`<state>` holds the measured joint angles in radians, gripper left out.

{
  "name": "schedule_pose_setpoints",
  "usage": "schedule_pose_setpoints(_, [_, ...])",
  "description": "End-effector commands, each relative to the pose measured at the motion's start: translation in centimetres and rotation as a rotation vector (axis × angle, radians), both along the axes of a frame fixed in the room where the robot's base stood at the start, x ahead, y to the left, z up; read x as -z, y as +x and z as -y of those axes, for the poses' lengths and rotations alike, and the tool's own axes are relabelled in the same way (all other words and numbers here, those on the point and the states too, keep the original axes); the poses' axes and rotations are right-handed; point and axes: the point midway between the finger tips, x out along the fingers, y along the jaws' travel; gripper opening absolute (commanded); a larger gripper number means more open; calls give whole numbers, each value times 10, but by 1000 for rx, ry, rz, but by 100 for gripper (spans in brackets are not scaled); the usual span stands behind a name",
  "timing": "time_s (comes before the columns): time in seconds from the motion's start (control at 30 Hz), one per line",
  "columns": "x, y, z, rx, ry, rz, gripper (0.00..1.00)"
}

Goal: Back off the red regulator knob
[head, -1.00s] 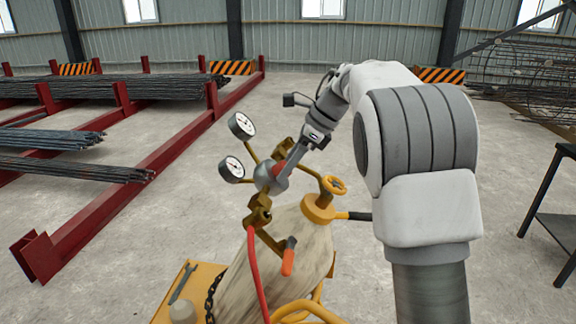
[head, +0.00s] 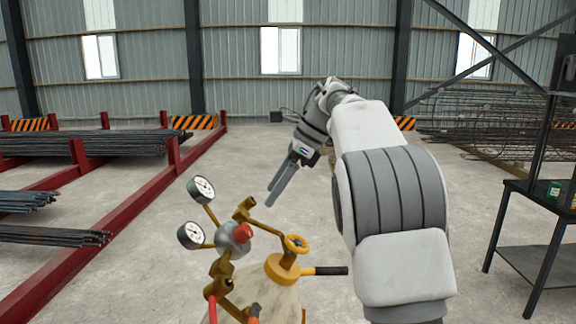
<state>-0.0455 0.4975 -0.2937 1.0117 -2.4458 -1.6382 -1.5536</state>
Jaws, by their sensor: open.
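The red regulator knob (head: 242,233) sits on the front of the round grey regulator body (head: 228,240), above the gas cylinder (head: 268,301). Two white-faced gauges, an upper one (head: 201,189) and a lower one (head: 191,236), stick out to its left. A yellow valve handwheel (head: 295,244) stands to its right. My gripper (head: 272,199) is open and empty, with its fingers pointing down and left. In the picture it is above and right of the knob, apart from it. The gap in depth cannot be told.
Red racks with bundles of rebar (head: 80,143) stand at the left. A dark metal table (head: 545,262) stands at the right, with a green box (head: 553,191) on it. A rebar cage (head: 480,125) lies behind. The concrete floor around the cylinder is clear.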

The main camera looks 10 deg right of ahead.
Motion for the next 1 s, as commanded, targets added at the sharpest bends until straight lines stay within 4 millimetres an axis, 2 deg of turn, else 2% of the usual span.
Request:
schedule_pose_setpoints(0.1, [-24, -2, 14, 2, 0, 2, 81])
schedule_pose_setpoints(0.3, [-44, -5, 26, 1, 0, 0, 81])
schedule_pose_setpoints(0.73, [-48, -6, 29, 1, 1, 0, 81])
schedule_pose_setpoints(0.87, [-58, -3, 21, 36, 49, 31, 81])
schedule_pose_setpoints(0.97, [-82, 5, 5, 129, 170, 93, 81])
schedule_pose_setpoints(1.0, [-97, 9, -3, 184, 241, 124, 81])
